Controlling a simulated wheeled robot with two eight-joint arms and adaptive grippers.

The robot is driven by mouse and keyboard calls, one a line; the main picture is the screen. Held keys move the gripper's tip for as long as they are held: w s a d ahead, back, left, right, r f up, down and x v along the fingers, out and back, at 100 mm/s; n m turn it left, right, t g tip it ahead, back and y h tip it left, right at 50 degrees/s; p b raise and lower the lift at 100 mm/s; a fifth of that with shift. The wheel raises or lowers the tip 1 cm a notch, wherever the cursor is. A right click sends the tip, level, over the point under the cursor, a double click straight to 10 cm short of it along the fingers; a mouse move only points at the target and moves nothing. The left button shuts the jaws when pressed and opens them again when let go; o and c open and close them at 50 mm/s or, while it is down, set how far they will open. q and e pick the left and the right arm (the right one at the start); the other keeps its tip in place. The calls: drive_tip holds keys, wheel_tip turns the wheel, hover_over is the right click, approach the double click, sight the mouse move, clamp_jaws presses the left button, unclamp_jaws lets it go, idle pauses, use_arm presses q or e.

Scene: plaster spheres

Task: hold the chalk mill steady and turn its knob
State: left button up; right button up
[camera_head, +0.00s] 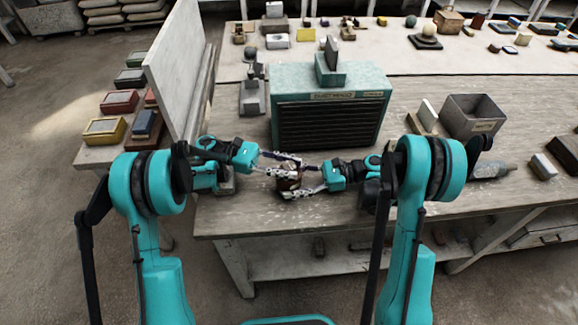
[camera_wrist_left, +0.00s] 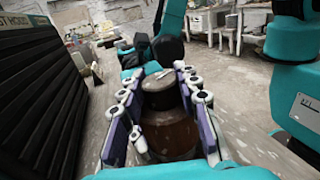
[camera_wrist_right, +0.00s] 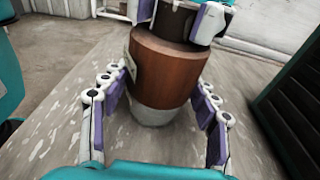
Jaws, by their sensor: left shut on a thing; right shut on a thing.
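The chalk mill (camera_head: 288,184) stands near the front edge of the workbench, between my two grippers. It has a brown body, a pale grey foot and a dark top. The body fills the middle of the right wrist view (camera_wrist_right: 162,65), and the dark knob end shows in the left wrist view (camera_wrist_left: 160,92) with a small shiny piece on it. My left gripper (camera_head: 283,166) is shut on the upper dark part, from the left. My right gripper (camera_head: 293,180) is shut around the lower brown body, from the right. The fingers hide much of the mill in the head view.
A teal louvred cabinet (camera_head: 328,77) stands close behind the mill. A pale upright panel (camera_head: 176,68) rises on the left. A grey open bin (camera_head: 474,112) and a grey bottle (camera_head: 492,170) are on the right. The bench surface (camera_head: 265,222) in front is bare.

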sight(289, 166)
idle(0.4)
use_arm(q)
drive_tip(key=o, duration=1.2)
wheel_tip(289, 166, up, 10)
